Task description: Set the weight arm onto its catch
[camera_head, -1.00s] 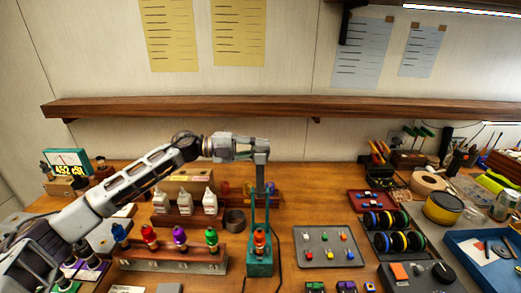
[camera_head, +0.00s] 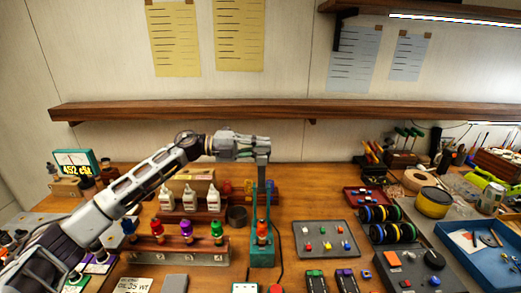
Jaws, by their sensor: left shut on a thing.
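My left gripper (camera_head: 262,181) points down at the top of a teal stand (camera_head: 262,252) in the middle of the bench. It is shut on a small part at the stand's top, which I take to be the weight arm; the fingers hide most of it. The stand has thin teal uprights and holds an orange-red capped piece (camera_head: 262,230) low between them. The catch cannot be made out at this size. My right gripper is not in view.
Left of the stand is a rack (camera_head: 172,252) with several coloured-cap shocks, with white bottles (camera_head: 190,198) behind. To the right lie a grey tray (camera_head: 307,253) of small coloured parts and several wheels (camera_head: 395,232). A wooden shelf (camera_head: 220,109) spans the wall above.

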